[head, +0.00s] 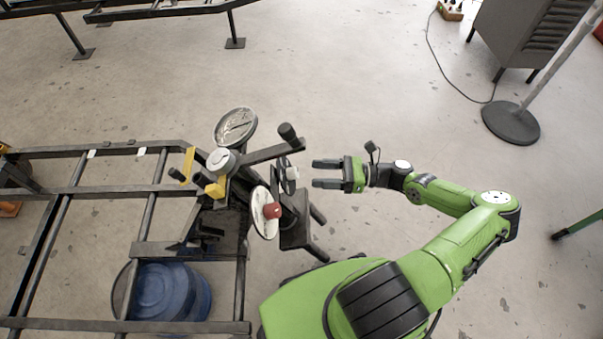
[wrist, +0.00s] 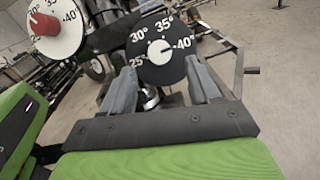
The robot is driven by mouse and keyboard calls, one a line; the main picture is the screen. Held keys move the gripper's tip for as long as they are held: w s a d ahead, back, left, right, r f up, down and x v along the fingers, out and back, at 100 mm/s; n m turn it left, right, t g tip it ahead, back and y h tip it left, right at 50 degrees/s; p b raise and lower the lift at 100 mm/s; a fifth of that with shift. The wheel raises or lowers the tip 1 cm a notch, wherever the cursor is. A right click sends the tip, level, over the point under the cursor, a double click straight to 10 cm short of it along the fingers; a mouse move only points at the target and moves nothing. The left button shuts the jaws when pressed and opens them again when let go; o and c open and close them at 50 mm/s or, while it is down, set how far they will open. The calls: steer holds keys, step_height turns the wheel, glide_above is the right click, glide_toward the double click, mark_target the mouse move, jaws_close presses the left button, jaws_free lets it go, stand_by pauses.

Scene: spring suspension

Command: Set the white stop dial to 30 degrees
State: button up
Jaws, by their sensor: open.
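A black dial (wrist: 162,65) with white degree marks from 25 to 40 and a small white knob (wrist: 158,52) at its centre is straight ahead in the wrist view. A dark mark on the knob seems to point right, toward 40, but is too small to be sure. In the head view this dial (head: 284,177) shows nearly edge-on. A white-faced dial (wrist: 55,32) with a red knob (wrist: 43,24) is at the upper left. It also shows in the head view (head: 261,222). My gripper (head: 314,173) is open and empty, its fingers apart, just right of the black dial.
A black lever (head: 289,134) rises above the dials, near a round gauge (head: 236,126) and a white cap (head: 221,161). Yellow blocks (head: 215,189) sit on the dark metal frame (head: 155,190). A blue drum (head: 170,290) stands below.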

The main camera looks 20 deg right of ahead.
mark_target(298, 173)
steer(key=x, duration=0.5)
steer(key=shift+w+a+b, duration=0.1)
steer(key=shift+a+b, duration=0.3)
steer(key=c, duration=1)
steer(key=shift+c, duration=0.2)
